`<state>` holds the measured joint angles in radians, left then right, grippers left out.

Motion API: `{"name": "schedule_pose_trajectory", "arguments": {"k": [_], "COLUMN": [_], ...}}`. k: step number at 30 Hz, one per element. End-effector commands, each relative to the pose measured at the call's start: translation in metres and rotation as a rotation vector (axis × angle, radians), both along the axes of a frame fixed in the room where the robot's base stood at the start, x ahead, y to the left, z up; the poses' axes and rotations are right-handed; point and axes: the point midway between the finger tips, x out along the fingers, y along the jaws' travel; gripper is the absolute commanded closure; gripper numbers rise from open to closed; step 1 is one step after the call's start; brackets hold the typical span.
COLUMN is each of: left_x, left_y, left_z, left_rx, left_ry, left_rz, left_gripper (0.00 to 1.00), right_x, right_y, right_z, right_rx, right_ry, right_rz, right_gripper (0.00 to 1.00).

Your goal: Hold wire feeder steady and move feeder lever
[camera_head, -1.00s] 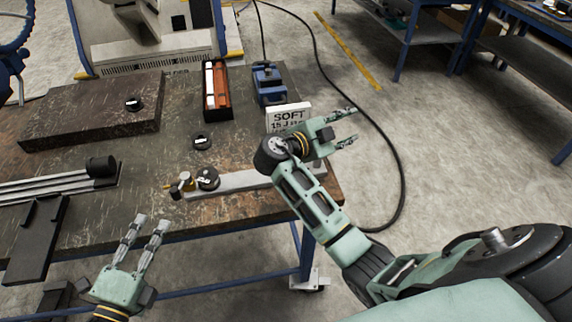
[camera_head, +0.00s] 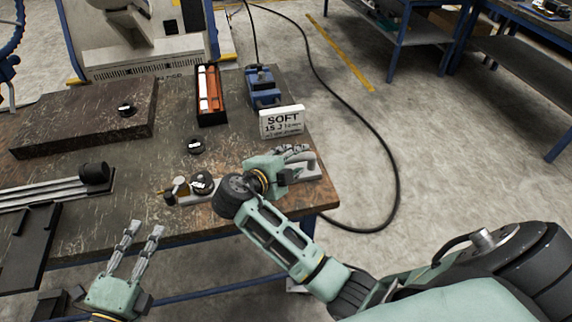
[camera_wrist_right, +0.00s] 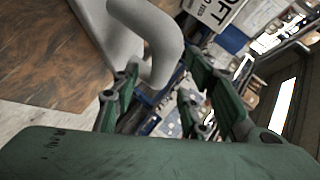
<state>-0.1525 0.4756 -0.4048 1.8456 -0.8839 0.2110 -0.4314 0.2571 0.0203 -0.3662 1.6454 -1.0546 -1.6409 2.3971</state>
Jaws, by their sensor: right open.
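A long pale grey bar-like device lies near the table's front right corner; it carries a brass knob (camera_head: 180,186) and a round black knob (camera_head: 202,182) at its left end. Its right end has a curved grey handle (camera_head: 309,163), which also shows large in the right wrist view (camera_wrist_right: 163,45). I cannot tell for sure which part is the feeder lever. My right gripper (camera_head: 297,152) is open at this handle, and my forearm and hand hide the bar's middle. In the wrist view the handle stands at the open fingers. My left gripper (camera_head: 142,232) is open and empty before the table's front edge.
A white sign reading "SOFT" (camera_head: 282,121) stands just behind the right gripper. A blue device (camera_head: 263,88) and a black box with orange and white sticks (camera_head: 210,95) are further back. Black railed parts (camera_head: 60,185) lie left.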

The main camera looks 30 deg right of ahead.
Motion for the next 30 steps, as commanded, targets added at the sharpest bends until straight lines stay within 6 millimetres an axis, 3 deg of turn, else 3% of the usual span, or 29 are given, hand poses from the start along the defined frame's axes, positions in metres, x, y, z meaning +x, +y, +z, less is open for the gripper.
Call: {"name": "schedule_pose_trajectory", "arguments": {"k": [4, 13, 27, 30], "left_x": [0.0, 0.0, 0.0, 0.0], "left_y": [0.0, 0.0, 0.0, 0.0], "left_z": [0.0, 0.0, 0.0, 0.0], "left_rx": [0.0, 0.0, 0.0, 0.0], "left_ry": [0.0, 0.0, 0.0, 0.0], "left_rz": [0.0, 0.0, 0.0, 0.0], "left_gripper": [0.69, 0.69, 0.69, 0.69], "right_x": [0.0045, 0.0054, 0.0052, 0.0052], "right_y": [-0.01, -0.0121, -0.0118, -0.0118], "right_z": [-0.0044, -0.0057, -0.0057, -0.0058], "right_rx": [-0.001, 0.0, 0.0, 0.0], "right_ry": [0.001, 0.001, 0.001, 0.001], "right_rz": [0.0, 0.0, 0.0, 0.0], "right_gripper": [0.59, 0.59, 1.0, 1.0]}}
